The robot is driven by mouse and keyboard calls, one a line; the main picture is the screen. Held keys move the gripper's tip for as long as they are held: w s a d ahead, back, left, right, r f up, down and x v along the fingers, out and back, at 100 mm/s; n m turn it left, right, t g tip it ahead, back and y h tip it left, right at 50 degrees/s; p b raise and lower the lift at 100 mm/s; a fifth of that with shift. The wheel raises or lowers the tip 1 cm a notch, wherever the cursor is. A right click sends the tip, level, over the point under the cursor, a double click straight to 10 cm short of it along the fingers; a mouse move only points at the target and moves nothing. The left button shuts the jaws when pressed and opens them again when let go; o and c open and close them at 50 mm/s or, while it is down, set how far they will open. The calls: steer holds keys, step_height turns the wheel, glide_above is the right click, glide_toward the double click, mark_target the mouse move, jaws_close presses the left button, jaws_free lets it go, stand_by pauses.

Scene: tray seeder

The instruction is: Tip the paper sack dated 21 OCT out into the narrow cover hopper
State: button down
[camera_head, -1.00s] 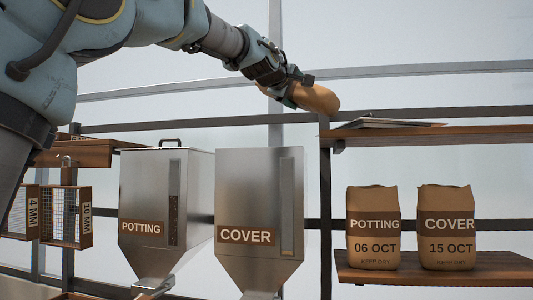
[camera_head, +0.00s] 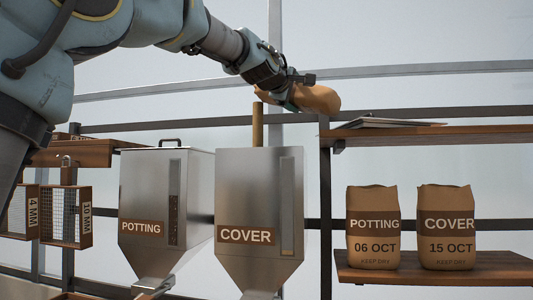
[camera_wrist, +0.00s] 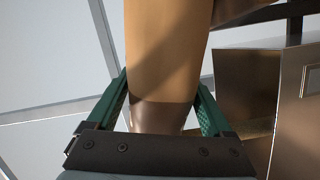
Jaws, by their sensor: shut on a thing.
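My gripper (camera_head: 291,95) is shut on a tan paper sack (camera_head: 319,98), held high above the cover hopper (camera_head: 232,190). The sack lies tipped over on its side. A brown column of material (camera_head: 257,123) hangs from below the sack's left end down to the hopper's top. The hopper is grey metal with a COVER label. In the wrist view the sack (camera_wrist: 166,50) with a dark band sits between the green fingers of my gripper (camera_wrist: 162,108). Its date is not readable in either view, and the hopper's inside is hidden.
A wider POTTING hopper (camera_head: 150,190) with a handled lid stands left of the cover hopper. Two sacks, POTTING 06 OCT (camera_head: 373,228) and COVER 15 OCT (camera_head: 447,228), stand on the right shelf (camera_head: 430,268). A post (camera_head: 324,190) stands between.

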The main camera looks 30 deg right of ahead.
mark_target(273, 103)
steer(key=shift+w+a+f+n+b, duration=0.25)
steer(key=shift+w+f+n+b, duration=0.2)
steer(key=shift+n+b, duration=0.2)
steer(key=shift+w+a+f+n+b, duration=0.1)
steer(key=shift+f+n+b, duration=0.75)
steer(key=shift+f, duration=0.45)
steer(key=shift+w+a+r+n+p, duration=0.15)
steer(key=shift+w+n+p, duration=0.15)
steer(key=shift+n, duration=0.6)
steer(key=shift+w+a+r+n+p, duration=0.25)
steer(key=shift+w+r+n+p, duration=0.1)
steer(key=shift+r+n+p, duration=0.35)
steer(key=shift+w+a+r+n+p, duration=0.2)
steer(key=shift+w+r+n+p, duration=0.25)
steer(key=shift+r+n, duration=0.4)
stand_by(0.8)
steer(key=shift+w+a+r+n, duration=0.25)
steer(key=shift+w+r+n, duration=0.15)
steer(key=shift+n, duration=0.2)
steer(key=shift+w+a+r+n, duration=0.25)
steer(key=shift+r+n, duration=0.15)
steer(key=shift+n, duration=0.15)
steer(key=shift+w+a+r+n, duration=0.5)
steer(key=shift+w+r+n, duration=0.3)
steer(key=shift+n, duration=0.3)
stand_by(0.5)
